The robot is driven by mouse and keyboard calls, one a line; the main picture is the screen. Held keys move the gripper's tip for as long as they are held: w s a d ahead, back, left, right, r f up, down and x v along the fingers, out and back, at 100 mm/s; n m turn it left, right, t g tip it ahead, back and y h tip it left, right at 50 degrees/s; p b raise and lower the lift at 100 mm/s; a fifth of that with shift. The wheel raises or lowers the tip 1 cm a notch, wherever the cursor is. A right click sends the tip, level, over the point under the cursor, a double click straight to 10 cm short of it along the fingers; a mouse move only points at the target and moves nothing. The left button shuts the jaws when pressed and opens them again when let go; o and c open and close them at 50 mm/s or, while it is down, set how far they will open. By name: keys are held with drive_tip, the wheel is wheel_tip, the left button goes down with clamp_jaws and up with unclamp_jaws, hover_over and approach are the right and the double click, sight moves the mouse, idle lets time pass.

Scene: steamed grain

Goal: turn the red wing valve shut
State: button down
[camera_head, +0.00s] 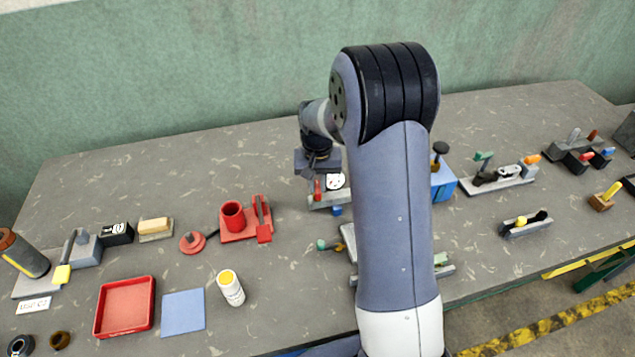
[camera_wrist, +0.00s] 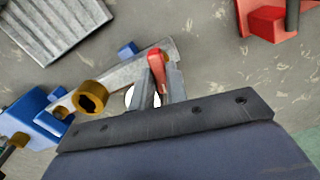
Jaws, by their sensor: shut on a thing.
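The red wing valve (camera_wrist: 156,66) sits on a grey metal fixture, its red wing standing up between my gripper's fingers in the wrist view. In the head view the red wing (camera_head: 317,190) shows just below my gripper (camera_head: 318,175). My gripper (camera_wrist: 160,88) is shut on the wing, with a grey finger on either side of it. The grey body (camera_wrist: 125,72) of the fixture runs to the left, with a brass ring (camera_wrist: 90,97) near it. The lower part of the valve is hidden by the fingers.
A red cup on a red base (camera_head: 233,215) stands left of the fixture. A blue block (camera_head: 443,182) and a lever fixture (camera_head: 497,178) stand to the right. My arm hides the table's middle.

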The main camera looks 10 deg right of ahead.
sight(317, 187)
drive_tip(key=shift+n+b, duration=0.5)
drive_tip(key=shift+n, duration=0.7)
drive_tip(key=c, duration=1.4)
unclamp_jaws()
wheel_tip(317, 187, up, 11)
drive_tip(key=b, duration=0.1)
drive_tip(key=shift+f, duration=0.1)
